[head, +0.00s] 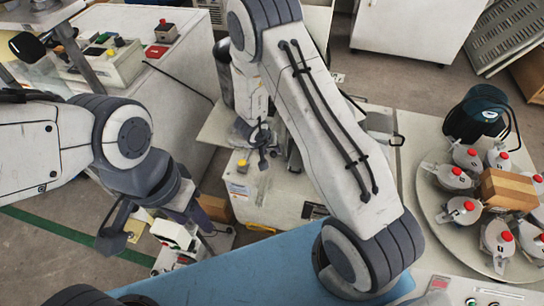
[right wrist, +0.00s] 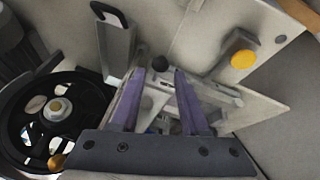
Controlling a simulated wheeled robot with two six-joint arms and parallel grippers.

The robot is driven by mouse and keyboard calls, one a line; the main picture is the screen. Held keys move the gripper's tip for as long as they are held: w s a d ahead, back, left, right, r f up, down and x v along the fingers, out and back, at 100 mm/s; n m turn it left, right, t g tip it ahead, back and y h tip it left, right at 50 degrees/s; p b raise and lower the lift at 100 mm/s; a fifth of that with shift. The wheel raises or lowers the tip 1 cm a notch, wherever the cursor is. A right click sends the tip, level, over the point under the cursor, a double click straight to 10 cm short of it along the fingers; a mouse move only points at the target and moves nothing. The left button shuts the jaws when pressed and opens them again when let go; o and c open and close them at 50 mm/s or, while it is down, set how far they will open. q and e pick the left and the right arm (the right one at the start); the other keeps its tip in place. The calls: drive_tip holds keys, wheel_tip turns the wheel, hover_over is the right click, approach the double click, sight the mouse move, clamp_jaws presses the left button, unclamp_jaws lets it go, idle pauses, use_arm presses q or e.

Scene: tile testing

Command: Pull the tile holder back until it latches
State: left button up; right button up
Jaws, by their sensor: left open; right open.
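In the right wrist view, my right gripper (right wrist: 154,88) is open, with its two purple fingers apart. A black ball knob (right wrist: 160,63) shows between and just beyond the fingertips; I cannot tell whether they touch it. Pale metal parts (right wrist: 150,104), apparently of the tile holder, show between the fingers, and the fingers hide much of them. In the head view, my right arm hides most of the holder area. My left gripper (head: 193,212) is open at the lower left of the head view, away from the machine's knob.
A black spoked wheel (right wrist: 58,112) and an upright metal bracket (right wrist: 117,50) stand left of my right gripper. A yellow button (right wrist: 243,59) is at right.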

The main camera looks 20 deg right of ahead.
sight(273, 153)
drive_tip(key=shift+b+x, duration=0.6)
drive_tip(key=shift+x, duration=1.35)
drive_tip(key=shift+a, duration=0.1)
clamp_jaws()
